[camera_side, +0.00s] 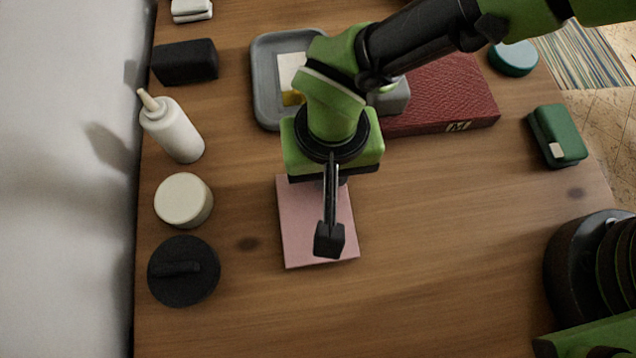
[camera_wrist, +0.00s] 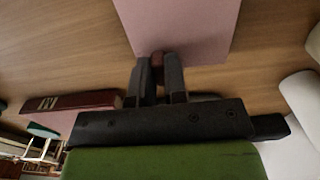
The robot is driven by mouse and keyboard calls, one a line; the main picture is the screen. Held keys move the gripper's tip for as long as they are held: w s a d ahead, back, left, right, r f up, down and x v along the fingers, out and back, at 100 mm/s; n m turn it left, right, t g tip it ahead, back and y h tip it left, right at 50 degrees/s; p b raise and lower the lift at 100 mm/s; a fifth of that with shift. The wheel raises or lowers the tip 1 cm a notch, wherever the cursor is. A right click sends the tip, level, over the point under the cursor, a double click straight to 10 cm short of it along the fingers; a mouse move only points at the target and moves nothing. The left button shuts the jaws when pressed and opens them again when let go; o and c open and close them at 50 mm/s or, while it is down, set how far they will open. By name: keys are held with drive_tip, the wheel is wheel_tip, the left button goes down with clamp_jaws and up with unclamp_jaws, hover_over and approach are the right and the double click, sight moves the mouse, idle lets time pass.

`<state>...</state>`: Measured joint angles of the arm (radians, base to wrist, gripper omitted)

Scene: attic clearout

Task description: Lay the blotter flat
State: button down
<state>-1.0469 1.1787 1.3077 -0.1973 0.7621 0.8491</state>
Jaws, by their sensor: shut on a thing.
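The blotter (camera_side: 301,225) looks like a flat pink rectangle in the middle of the table, partly covered by my gripper in the side view. It also shows in the wrist view (camera_wrist: 185,25), stretching away from the fingertips. My gripper (camera_side: 329,240) is over the blotter in the side view. In the wrist view my gripper (camera_wrist: 159,62) has its fingers close together at the blotter's near edge, shut on a small reddish-brown part there. I cannot tell whether the blotter is tilted or touches the wood all over.
A grey tray (camera_side: 262,95) and a red book (camera_side: 455,92) lie behind. A white bottle (camera_side: 176,133), cream round tin (camera_side: 184,200), black lid (camera_side: 185,285) and black block (camera_side: 186,61) line the left. A green case (camera_side: 562,135) sits right. Wood around the blotter is clear.

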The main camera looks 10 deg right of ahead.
drive_tip(key=shift+r, duration=2.25)
drive_tip(key=shift+r, duration=0.3)
wheel_tip(320, 180, up, 8)
drive_tip(key=w+d, duration=0.2)
drive_tip(key=w, duration=0.1)
drive_tip(key=w+d, duration=0.2)
drive_tip(key=d, duration=0.1)
drive_tip(key=w+d, duration=0.2)
drive_tip(key=w, duration=0.1)
drive_tip(key=shift+w+d, duration=0.15)
drive_tip(key=shift+w, duration=0.15)
drive_tip(key=w+d, duration=0.8)
drive_tip(key=d, duration=0.5)
drive_tip(key=f, duration=0.4)
drive_tip(key=shift+s+a+f, duration=0.1)
drive_tip(key=shift+s+a, duration=0.05)
drive_tip(key=shift+s, duration=0.15)
drive_tip(key=shift+f, duration=0.5)
